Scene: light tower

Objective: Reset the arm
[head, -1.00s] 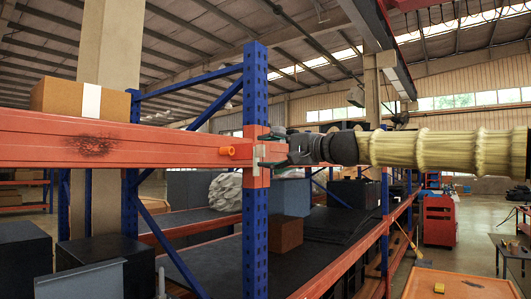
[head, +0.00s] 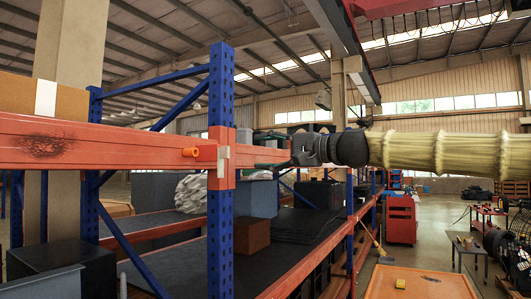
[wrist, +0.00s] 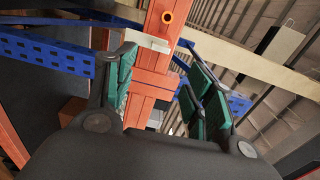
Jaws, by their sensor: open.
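My gripper (head: 272,165) is in the head view, just right of a blue rack post (head: 221,100) with an orange beam bracket (head: 222,172). Its dark fingers point left toward the post, and nothing shows in their grip. In the wrist view my gripper (wrist: 156,50) has its green-padded fingers spread wide, with the orange beam (wrist: 155,75) behind the gap. The yellow-sleeved arm is mine and reaches in from the right edge.
An orange peg (head: 190,152) sticks out of the orange beam (head: 90,148). A pale plate (head: 224,153) is on the bracket. A brown box (head: 252,235) sits on the dark lower shelf. An orange-topped surface (head: 420,285) is at the front.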

